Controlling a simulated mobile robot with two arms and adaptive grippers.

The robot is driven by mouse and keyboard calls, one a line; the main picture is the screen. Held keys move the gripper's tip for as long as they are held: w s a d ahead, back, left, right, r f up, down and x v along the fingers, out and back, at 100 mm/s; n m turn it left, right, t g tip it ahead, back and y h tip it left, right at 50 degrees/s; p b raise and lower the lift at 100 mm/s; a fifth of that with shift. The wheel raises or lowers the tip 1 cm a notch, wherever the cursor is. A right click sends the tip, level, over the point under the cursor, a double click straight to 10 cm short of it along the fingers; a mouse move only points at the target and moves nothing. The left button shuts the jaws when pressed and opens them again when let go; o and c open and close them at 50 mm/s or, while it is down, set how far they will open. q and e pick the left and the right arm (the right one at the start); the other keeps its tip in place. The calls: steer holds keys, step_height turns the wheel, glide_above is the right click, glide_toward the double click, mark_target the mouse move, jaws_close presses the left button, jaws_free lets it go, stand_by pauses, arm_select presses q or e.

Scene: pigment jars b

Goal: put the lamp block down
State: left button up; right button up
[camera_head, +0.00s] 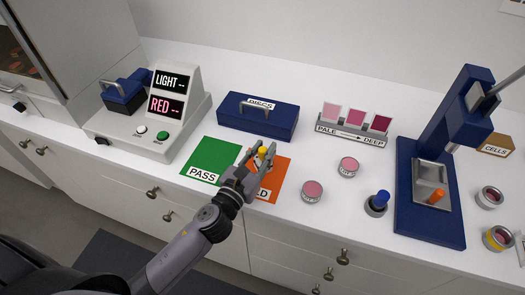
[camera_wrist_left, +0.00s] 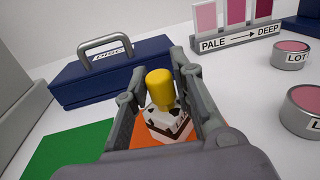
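My right gripper is not in view.
A green PASS mat (camera_head: 209,157) lies left of the orange mat. A navy discs case (camera_head: 257,118) stands behind. A two-display meter (camera_head: 160,120) is at left. Two pink jars (camera_head: 312,191) (camera_head: 348,167), a blue-knobbed cup (camera_head: 377,204) and a navy press (camera_head: 430,190) stand at right.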

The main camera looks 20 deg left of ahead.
arm_select(q)
steer(key=o, duration=0.3)
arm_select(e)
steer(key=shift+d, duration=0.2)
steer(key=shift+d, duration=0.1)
arm_select(q)
steer(key=shift+r, duration=0.1)
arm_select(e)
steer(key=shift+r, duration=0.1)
arm_select(q)
steer(key=shift+r, duration=0.15)
steer(key=s+b, duration=0.1)
steer(key=s, duration=0.2)
steer(key=s+a+b, duration=0.1)
steer(key=s, duration=0.3)
steer(key=s+a+b, duration=0.1)
steer(key=s, duration=0.3)
steer(key=shift+f+b, duration=0.2)
steer(key=shift+b, duration=0.1)
steer(key=shift+s+a+r, duration=0.15)
steer(key=shift+s, duration=0.25)
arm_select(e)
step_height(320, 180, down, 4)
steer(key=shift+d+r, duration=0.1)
